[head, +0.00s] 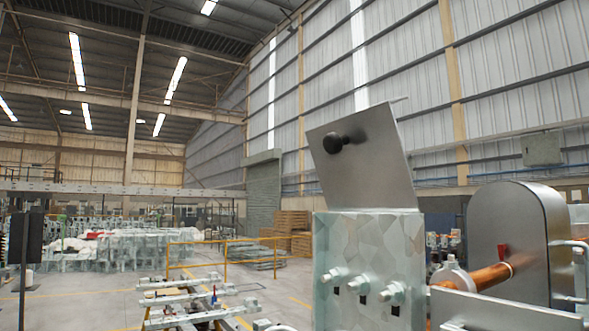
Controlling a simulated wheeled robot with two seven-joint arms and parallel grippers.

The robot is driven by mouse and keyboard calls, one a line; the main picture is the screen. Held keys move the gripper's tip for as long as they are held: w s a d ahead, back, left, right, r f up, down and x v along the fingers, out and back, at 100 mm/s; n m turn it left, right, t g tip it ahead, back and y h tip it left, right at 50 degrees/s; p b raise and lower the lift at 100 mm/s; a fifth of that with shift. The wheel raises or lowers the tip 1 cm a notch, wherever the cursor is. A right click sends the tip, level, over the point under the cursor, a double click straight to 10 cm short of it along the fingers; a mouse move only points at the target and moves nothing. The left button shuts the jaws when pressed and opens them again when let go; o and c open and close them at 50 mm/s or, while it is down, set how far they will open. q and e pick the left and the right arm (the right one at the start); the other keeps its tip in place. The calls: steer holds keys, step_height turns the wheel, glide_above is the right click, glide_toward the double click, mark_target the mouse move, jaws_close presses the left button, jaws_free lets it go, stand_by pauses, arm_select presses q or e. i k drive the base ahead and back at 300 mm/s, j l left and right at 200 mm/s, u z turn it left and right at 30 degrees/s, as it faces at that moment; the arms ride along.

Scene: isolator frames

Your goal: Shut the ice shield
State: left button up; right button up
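The ice shield (368,165) looks like a flat grey metal panel with a round black knob (336,143). It stands raised and tilted above a galvanized metal box (368,262), so it is open. The box has several bolts with nuts on its front face. Neither of my grippers is in the head view, and nothing touches the panel or its knob.
To the right of the box stand a rounded grey metal housing (510,240) and an orange-brown bar (488,277) beside a grey plate (500,310). Metal frames (185,310) stand low at left. Yellow railings (225,250) and stacked pallets (290,230) are farther back.

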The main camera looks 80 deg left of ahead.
mark_target(361, 163)
steer(key=j+u, duration=0.1)
steer(key=u, duration=0.35)
steer(key=k+j+u, duration=0.1)
steer(key=u, duration=0.35)
steer(key=j+u, duration=0.1)
steer(key=u, duration=0.35)
steer(key=j+u, duration=0.1)
steer(key=u, duration=0.35)
